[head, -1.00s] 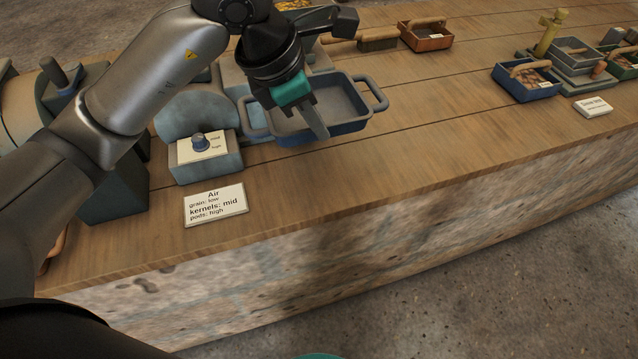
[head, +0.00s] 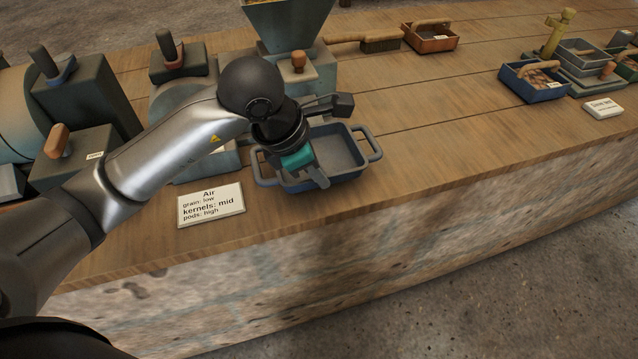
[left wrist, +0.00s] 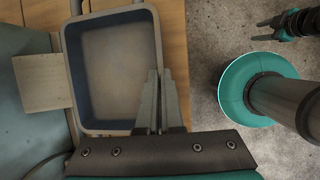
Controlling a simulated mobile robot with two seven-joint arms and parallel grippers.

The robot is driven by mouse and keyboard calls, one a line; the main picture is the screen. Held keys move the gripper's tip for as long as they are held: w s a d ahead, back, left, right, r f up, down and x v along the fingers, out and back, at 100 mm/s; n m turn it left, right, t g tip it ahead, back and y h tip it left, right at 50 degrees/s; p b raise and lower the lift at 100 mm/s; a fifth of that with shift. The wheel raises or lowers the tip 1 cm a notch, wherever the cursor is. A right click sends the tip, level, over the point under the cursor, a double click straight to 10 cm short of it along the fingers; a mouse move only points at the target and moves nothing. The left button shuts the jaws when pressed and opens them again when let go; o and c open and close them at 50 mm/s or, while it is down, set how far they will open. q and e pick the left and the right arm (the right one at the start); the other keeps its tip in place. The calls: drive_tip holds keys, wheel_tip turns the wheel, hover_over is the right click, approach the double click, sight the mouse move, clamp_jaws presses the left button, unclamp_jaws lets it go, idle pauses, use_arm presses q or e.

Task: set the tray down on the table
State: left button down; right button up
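The tray (head: 343,150) is blue outside with a grey inside, empty, with a loop handle at each end. It looks level at the near part of the table (head: 420,160), right of the Air card. I cannot tell whether it touches the wood or hangs just above it. My left gripper (head: 321,180) is shut on the tray's near wall. In the left wrist view, the tray (left wrist: 110,60) has its wall running between the close fingertips (left wrist: 158,78). My right gripper (left wrist: 263,30) shows at the upper right of that view, fingers apart and empty, over the floor.
The Air card (head: 211,205) lies left of the tray. Behind stand a machine with a hopper (head: 287,25) and a brush (head: 375,41). An orange tray (head: 430,37) and a blue bin (head: 533,82) stand farther right. The wood right of the tray is clear.

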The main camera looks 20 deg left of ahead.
use_arm(q)
drive_tip(key=shift+f+b, duration=0.35)
drive_tip(key=shift+f, duration=0.9)
use_arm(e)
drive_tip(key=shift+w+a+r, duration=0.2)
drive_tip(key=shift+r, duration=0.25)
drive_tip(key=shift+w+a+r, duration=0.15)
drive_tip(key=shift+r, duration=0.25)
use_arm(q)
drive_tip(key=shift+f, duration=0.1)
drive_tip(key=c, duration=1.1)
unclamp_jaws()
use_arm(e)
drive_tip(key=shift+w+r, duration=0.1)
use_arm(q)
drive_tip(key=shift+r, duration=0.25)
drive_tip(key=shift+p+v, duration=1.9)
drive_tip(key=shift+v, duration=4.05)
use_arm(e)
drive_tip(key=s+d+f, duration=0.3)
drive_tip(key=s+f, duration=0.1)
drive_tip(key=f, duration=0.2)
drive_tip(key=shift+s+d, duration=0.25)
drive_tip(key=shift+d, duration=0.1)
